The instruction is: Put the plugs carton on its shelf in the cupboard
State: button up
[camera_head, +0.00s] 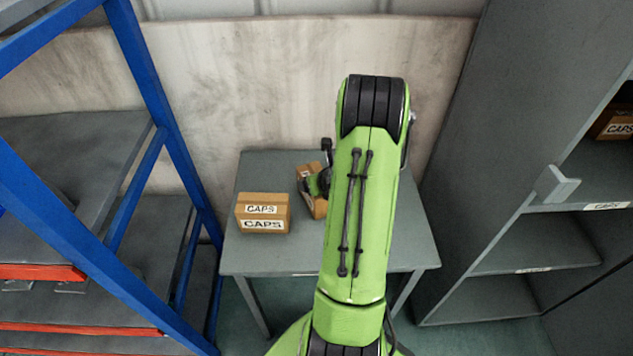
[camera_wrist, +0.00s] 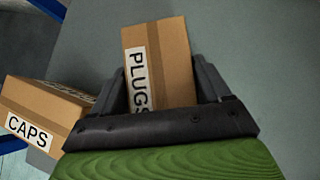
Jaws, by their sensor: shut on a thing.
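The plugs carton (camera_wrist: 171,62) is a brown box with a white PLUGS label, seen between my fingers in the wrist view. My gripper (camera_wrist: 165,85) is shut on it. In the head view the plugs carton (camera_head: 317,205) is at the middle of the grey table, partly hidden by my arm. I cannot tell whether it touches the tabletop. The grey cupboard (camera_head: 497,258) stands open at the right. Its upper shelf has a CAPS label and a caps carton (camera_head: 610,124) on it. The label on the shelf below is too small to read.
Another caps carton (camera_head: 263,213) sits on the table (camera_head: 288,265) left of the plugs carton; it also shows in the wrist view (camera_wrist: 42,107). A blue-framed rack (camera_head: 160,95) stands at the left. A handle (camera_head: 556,185) juts out at the cupboard's front. The lower cupboard shelves look empty.

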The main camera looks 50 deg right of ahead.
jog(key=o, duration=0.9)
jog(key=shift+f, duration=0.1)
jog(key=o, duration=0.4)
